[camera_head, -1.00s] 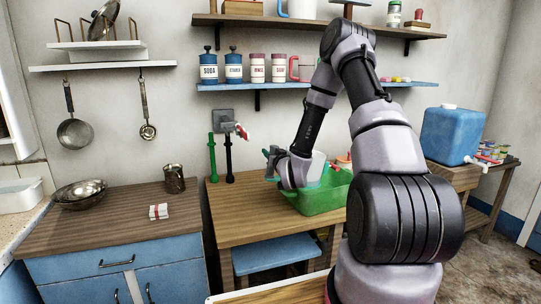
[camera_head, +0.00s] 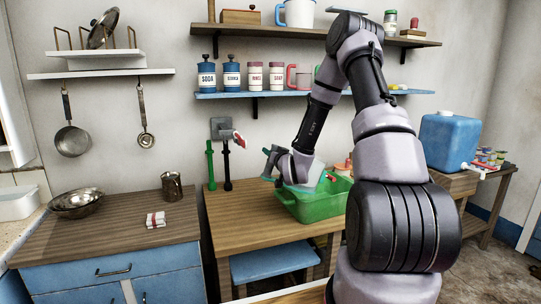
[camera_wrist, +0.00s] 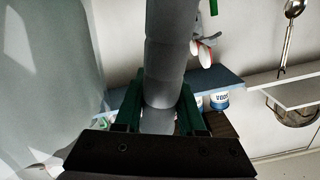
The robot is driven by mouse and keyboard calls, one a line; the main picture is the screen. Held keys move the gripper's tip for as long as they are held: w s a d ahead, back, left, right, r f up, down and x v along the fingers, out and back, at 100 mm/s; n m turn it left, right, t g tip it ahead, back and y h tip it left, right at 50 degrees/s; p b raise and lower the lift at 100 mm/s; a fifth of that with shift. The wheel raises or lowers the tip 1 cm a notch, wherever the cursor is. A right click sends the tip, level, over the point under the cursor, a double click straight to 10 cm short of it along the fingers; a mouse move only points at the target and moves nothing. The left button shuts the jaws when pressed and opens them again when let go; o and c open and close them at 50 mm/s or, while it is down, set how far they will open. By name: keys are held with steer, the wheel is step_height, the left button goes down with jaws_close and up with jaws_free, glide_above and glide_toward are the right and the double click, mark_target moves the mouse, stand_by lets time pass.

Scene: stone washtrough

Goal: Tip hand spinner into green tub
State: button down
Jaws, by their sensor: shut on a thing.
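My gripper (camera_wrist: 160,104) has green fingers shut on a smooth grey rounded bar, apparently the handle of a pale grey vessel (camera_head: 314,172). In the head view my gripper (camera_head: 270,165) is at the left end of the green tub (camera_head: 312,208), which stands on the wooden table. The vessel leans to the right over the tub, partly hidden by my wrist. A small red thing (camera_head: 331,178) shows at its right edge, above the tub; it may be the hand spinner, too small to be sure. The tub's floor is mostly hidden.
My arm hides the table's right part. A tap (camera_head: 238,137) and green and black upright pipes stand behind the table. Shelves with canisters (camera_head: 232,76) hang above. A blue water container (camera_head: 449,140) stands right. The table's left front (camera_head: 235,232) is clear.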

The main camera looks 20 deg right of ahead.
steer(key=shift+r, duration=0.1)
stand_by(0.4)
steer(key=shift+w+d+r+m, duration=0.1)
steer(key=shift+d+r+m, duration=0.35)
steer(key=shift+r, duration=0.2)
steer(key=shift+w+d+r+m, duration=0.1)
steer(key=shift+d+r+m, duration=0.35)
steer(key=shift+r, duration=0.2)
steer(key=shift+w+d+r+m+g+y, duration=0.2)
steer(key=shift+d+r+m+g+y, duration=0.1)
steer(key=shift+d+r+m, duration=0.75)
steer(key=shift+d+f, duration=0.1)
steer(key=shift+m, duration=0.85)
steer(key=shift+w+d+r, duration=0.15)
steer(key=shift+d+r, duration=0.6)
steer(key=shift+w+d+r, duration=0.15)
steer(key=shift+d+r, duration=0.55)
